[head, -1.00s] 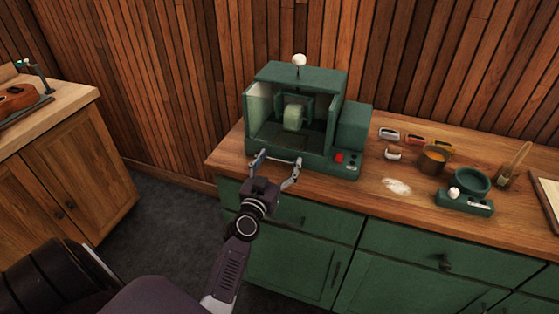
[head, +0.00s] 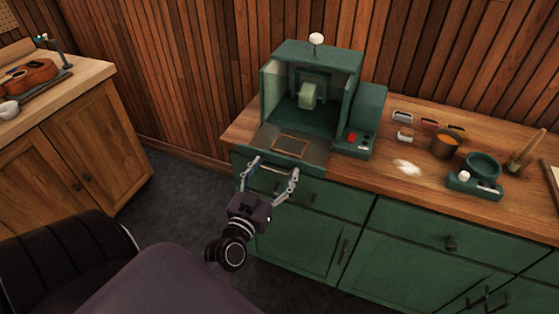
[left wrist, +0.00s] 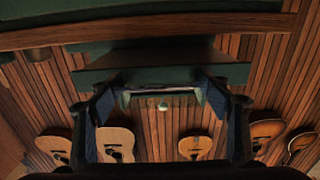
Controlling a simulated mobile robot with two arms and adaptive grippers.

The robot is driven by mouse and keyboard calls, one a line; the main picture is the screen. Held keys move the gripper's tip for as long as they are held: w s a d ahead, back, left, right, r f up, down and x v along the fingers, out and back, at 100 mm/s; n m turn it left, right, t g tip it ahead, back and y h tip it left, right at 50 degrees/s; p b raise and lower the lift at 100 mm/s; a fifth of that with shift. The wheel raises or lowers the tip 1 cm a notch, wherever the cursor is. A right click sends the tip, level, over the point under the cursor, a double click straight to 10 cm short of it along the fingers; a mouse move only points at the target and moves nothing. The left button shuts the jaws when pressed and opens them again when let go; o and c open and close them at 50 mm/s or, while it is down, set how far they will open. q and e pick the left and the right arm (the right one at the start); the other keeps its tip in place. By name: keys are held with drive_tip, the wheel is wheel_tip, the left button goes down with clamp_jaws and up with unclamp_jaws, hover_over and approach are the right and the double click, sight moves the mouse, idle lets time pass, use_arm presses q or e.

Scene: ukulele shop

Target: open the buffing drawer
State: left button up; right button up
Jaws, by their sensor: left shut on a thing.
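The green buffing machine (head: 312,75) stands on the wooden counter, with a buffing wheel (head: 309,95) in its open-fronted housing. Its buffing drawer (head: 288,145), a flat tray with a tan rectangle outlined on it, sticks out from the machine's base past the counter's front edge. In the left wrist view the two fingers (left wrist: 163,108) flank a pale green piece; the handle itself is hard to make out there. My right gripper is not in view.
Right of the machine on the counter are an amber pot (head: 445,145), white powder (head: 407,167) and a small green device with a bowl (head: 477,180). Green cabinets (head: 400,250) lie below. A wooden cabinet (head: 75,150) stands left, across open floor.

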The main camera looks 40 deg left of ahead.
use_arm(q)
drive_tip(key=shift+s+d, duration=0.1)
drive_tip(key=shift+s, duration=0.05)
drive_tip(key=o, duration=1.4)
drive_tip(key=v, duration=1.2)
drive_tip(key=shift+f, duration=0.1)
